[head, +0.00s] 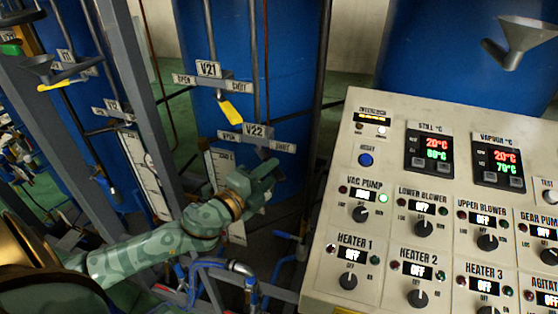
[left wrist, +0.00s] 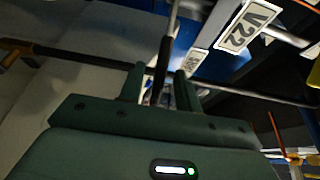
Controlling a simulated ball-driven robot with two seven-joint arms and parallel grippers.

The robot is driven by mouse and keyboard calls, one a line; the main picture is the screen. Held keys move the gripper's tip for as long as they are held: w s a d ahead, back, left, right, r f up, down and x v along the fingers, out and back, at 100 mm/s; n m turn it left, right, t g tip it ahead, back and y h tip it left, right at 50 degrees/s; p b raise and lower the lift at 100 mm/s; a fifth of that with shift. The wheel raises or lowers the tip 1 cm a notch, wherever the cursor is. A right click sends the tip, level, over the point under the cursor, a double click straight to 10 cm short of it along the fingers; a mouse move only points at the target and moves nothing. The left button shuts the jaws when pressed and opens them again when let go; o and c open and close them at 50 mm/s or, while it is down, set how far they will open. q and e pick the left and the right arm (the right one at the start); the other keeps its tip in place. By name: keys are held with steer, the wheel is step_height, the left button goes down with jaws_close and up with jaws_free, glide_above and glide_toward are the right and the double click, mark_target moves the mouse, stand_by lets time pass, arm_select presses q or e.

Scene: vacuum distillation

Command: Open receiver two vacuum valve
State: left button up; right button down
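The valve plate labelled V22 (head: 255,132), with OPEN on its left and SHUT on its right, sits on a thin pipe left of the control panel. My left gripper (head: 268,172) is just below this plate, in front of the pipework, and hides what is behind it. In the left wrist view the V22 label (left wrist: 250,25) is at the upper right. There, my left gripper's fingers (left wrist: 160,88) stand apart, with a dark slim bar (left wrist: 162,60) lined up with the gap. I cannot tell if it touches a finger. No V22 handle shows clearly in the head view. My right gripper is out of view.
Valve V21 (head: 208,70) with a yellow handle (head: 231,111) is above and left of V22. A cream control panel (head: 375,215) with knobs and displays fills the right. Grey frame posts (head: 145,95), blue tanks (head: 245,45) and blue tubing (head: 205,264) crowd the arm.

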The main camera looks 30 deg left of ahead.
mark_target(278, 168)
arm_select(q)
steer(key=w, duration=0.4)
steer(key=shift+d, duration=0.35)
steer(key=shift+s, duration=0.15)
jaws_close()
steer(key=shift+f, duration=0.1)
